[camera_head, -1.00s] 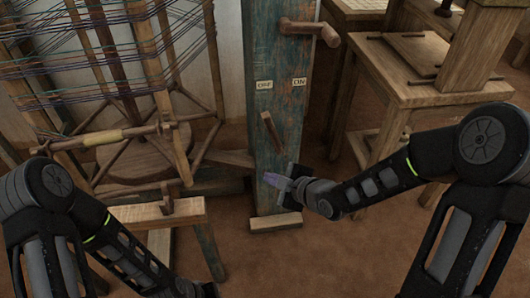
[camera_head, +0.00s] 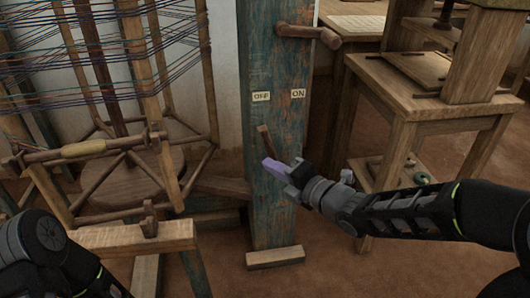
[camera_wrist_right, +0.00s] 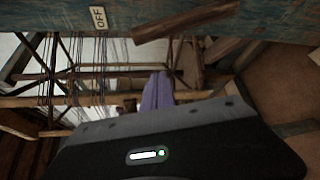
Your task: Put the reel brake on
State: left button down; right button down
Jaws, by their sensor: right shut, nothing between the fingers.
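The brake lever (camera_head: 267,141) is a short wooden bar on the blue-green post (camera_head: 279,205). Its upper end leans left, towards the OFF label (camera_head: 261,97); the ON label (camera_head: 298,93) is to the right. My right gripper (camera_head: 271,168) is shut and empty, its purple fingers by the lever's lower end; I cannot tell whether they touch it. The right wrist view shows the lever (camera_wrist_right: 185,20) beyond the fingers (camera_wrist_right: 158,90), with the OFF label (camera_wrist_right: 98,18) to its left. The thread-wound reel (camera_head: 95,60) stands at left. My left gripper is out of view.
A wooden peg handle (camera_head: 308,32) sticks out high on the post. A wooden table (camera_head: 395,95) stands at right, and a low wooden bench (camera_head: 125,238) at left. Bare floor shows in front of the post.

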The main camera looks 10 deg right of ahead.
aim_at(271, 153)
jog(key=w+a+b, duration=0.1)
jog(key=w+b, duration=0.1)
jog(key=w, duration=0.7)
jog(key=shift+w+a+f, duration=0.15)
jog(key=shift+f, duration=0.1)
